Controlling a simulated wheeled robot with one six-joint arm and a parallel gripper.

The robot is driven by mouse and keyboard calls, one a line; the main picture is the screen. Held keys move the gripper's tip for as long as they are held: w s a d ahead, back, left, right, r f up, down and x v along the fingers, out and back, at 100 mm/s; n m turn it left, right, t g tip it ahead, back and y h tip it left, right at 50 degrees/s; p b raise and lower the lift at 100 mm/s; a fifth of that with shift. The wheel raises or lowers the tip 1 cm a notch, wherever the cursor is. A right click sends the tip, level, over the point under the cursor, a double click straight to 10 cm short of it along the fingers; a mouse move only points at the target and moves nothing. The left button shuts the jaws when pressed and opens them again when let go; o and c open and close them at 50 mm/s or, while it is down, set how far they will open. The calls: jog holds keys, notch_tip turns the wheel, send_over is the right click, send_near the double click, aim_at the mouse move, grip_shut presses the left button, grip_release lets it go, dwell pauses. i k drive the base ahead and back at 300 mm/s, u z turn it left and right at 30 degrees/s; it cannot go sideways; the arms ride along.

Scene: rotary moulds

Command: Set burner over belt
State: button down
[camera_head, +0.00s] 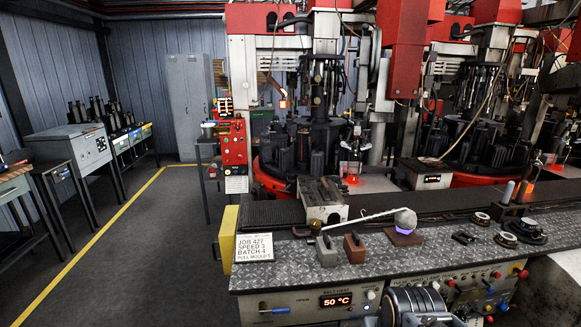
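The dark belt (270,212) runs left to right behind the metal tread-plate bench top. I cannot tell for sure which thing is the burner. A long pale rod with a rounded grey head (405,218) lies slanted over the bench, its head just above a brown block (401,238) with a blue-violet glow between them. At the right, a dark upright piece with an orange glowing part (525,191) stands by the belt's edge. No gripper fingers show. A ribbed grey metal part at the bottom edge may be mine, but I cannot tell.
A grey block (327,250) and a brown block (355,247) with handles stand on the bench front. A job sign (254,247) is at its left end. Dark round pieces (506,240) lie at the right. Red machines (264,18) rise behind the belt. The left floor is open.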

aim_at(405, 219)
jog(key=z, duration=0.15)
jog(key=i, duration=0.85)
jog(key=z, duration=0.45)
